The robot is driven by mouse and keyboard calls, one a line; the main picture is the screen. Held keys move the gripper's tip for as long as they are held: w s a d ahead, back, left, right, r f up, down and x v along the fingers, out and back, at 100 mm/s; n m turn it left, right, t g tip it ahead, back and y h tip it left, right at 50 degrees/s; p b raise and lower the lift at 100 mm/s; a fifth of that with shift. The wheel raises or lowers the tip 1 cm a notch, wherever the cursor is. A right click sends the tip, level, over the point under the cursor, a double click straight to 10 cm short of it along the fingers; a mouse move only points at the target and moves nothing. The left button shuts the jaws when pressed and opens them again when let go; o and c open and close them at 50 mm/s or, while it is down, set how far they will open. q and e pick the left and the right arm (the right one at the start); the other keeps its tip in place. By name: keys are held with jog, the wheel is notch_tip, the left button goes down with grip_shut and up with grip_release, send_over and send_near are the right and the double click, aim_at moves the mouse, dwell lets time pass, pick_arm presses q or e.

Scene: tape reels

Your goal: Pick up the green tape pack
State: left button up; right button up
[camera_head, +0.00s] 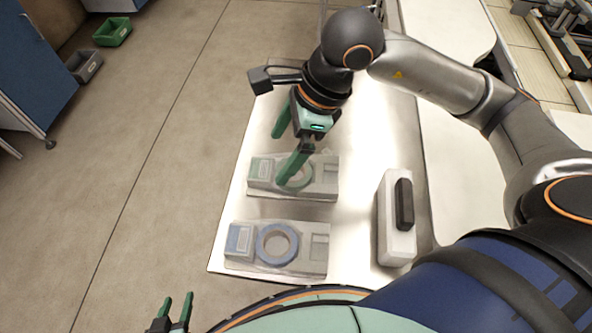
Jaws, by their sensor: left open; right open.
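The green tape pack (318,177) lies on the metal table top (235,205). It is a pale tray with a green label block at its left and a green-rimmed reel in its middle. My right gripper (281,158) is open over the pack, with its green fingers apart. The nearer finger covers part of the reel. I cannot tell whether it touches the pack. My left gripper (178,300) is open and empty at the bottom edge, off the table to the left.
A similar blue tape pack (277,262) lies in front of the green one. A white box with a black handle-like piece (397,240) stands to the right. A green bin (113,32) and a grey bin (84,66) are on the floor at far left, near a blue cabinet.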

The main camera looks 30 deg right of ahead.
aim_at(268, 170)
jog(key=shift+a+p+x, duration=0.2)
jog(key=shift+p+x, duration=0.35)
jog(key=shift+x, duration=2.25)
jog(key=shift+r, duration=0.1)
jog(key=c, duration=1.3)
